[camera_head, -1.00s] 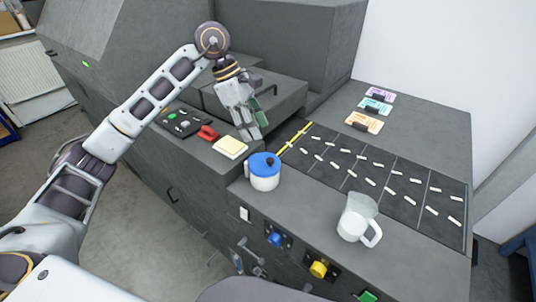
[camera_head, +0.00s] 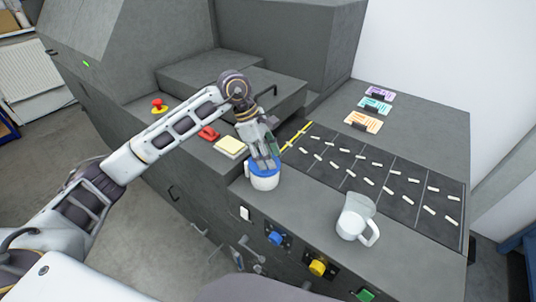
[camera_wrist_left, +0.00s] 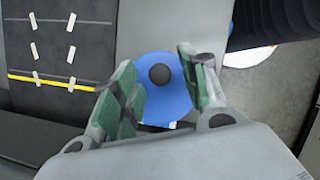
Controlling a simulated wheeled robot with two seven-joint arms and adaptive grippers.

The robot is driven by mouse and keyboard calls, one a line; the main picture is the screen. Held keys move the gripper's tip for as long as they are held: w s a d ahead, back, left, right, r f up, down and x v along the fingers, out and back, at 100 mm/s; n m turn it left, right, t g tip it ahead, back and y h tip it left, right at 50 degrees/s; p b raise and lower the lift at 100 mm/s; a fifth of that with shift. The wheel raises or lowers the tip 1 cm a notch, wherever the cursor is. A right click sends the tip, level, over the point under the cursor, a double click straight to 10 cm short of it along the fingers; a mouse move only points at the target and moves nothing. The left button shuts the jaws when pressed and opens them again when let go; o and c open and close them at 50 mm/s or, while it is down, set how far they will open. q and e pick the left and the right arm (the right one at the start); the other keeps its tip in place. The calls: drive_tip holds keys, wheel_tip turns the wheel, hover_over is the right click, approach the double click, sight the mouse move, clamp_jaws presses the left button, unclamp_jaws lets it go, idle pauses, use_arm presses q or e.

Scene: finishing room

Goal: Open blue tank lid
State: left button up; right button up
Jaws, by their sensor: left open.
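The blue lid (camera_head: 256,168) sits on a small white tank (camera_head: 265,182) near the front edge of the grey counter. In the left wrist view the round blue lid (camera_wrist_left: 166,92) has a dark knob (camera_wrist_left: 159,74) at its middle. My left gripper (camera_head: 267,164) is right above the lid, pointing down. In the left wrist view its open fingers (camera_wrist_left: 165,92) stand on either side of the lid's middle, with the knob showing in the gap. Whether they touch the lid cannot be told. The gripper hides part of the lid in the head view. My right gripper is not in view.
A clear-and-white jug (camera_head: 352,222) stands to the right on the counter. A yellow-topped pad (camera_head: 230,147) and a red object (camera_head: 208,133) lie to the left. A dark mat with several pale strips (camera_head: 395,190) lies behind. Blue and yellow valves (camera_head: 317,268) are on the front panel.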

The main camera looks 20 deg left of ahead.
use_arm(q)
drive_tip(key=shift+f, duration=0.1)
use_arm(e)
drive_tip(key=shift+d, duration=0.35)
use_arm(q)
clamp_jaws()
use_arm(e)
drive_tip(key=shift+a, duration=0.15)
use_arm(q)
drive_tip(key=shift+d, duration=0.1)
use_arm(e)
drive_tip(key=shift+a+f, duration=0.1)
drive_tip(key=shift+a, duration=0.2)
